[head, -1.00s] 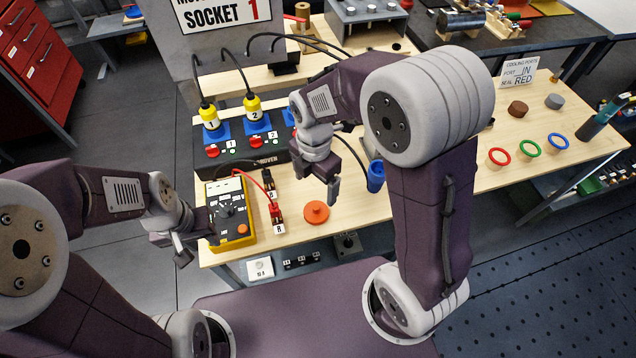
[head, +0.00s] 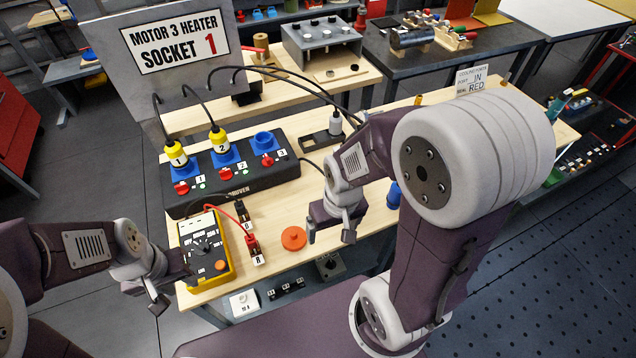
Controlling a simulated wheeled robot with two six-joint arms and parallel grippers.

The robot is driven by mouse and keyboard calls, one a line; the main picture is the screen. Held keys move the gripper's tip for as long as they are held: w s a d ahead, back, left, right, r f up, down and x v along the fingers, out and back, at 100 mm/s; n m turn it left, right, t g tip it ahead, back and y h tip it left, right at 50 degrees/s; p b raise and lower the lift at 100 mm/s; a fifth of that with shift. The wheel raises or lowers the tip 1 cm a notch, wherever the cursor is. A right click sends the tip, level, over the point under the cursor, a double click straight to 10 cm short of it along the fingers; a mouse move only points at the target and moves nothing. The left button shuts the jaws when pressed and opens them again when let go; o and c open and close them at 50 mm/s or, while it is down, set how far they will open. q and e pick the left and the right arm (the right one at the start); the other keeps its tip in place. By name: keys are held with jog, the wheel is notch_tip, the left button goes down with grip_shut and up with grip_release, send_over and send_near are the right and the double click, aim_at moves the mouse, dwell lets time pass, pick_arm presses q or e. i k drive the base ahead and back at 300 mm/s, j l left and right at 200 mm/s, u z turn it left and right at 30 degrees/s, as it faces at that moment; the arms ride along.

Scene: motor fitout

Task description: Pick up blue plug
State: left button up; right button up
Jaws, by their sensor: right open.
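The blue plug (head: 394,195) stands on the wooden bench right of centre, mostly hidden behind my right arm; only a blue strip of it shows. My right gripper (head: 330,234) is open and empty, pointing down near the bench's front edge. It is left of and nearer than the blue plug, apart from it. My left gripper (head: 168,290) is beside the yellow meter at the bench's left end, and its jaw gap is not clear.
A black socket box (head: 235,190) holds two yellow plugs and an empty blue socket. The yellow meter (head: 205,250) with red and black leads is at left. An orange disc (head: 293,238) lies left of my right gripper. A grey plug (head: 335,123) stands behind.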

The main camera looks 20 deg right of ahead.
aim_at(395, 193)
jog(key=z, duration=1.65)
jog(key=i+l+u, duration=0.15)
jog(key=l+u, duration=0.25)
jog(key=i+l+u, duration=0.1)
jog(key=l+u, duration=0.15)
jog(key=u, duration=0.2)
jog(key=l+u, duration=0.8)
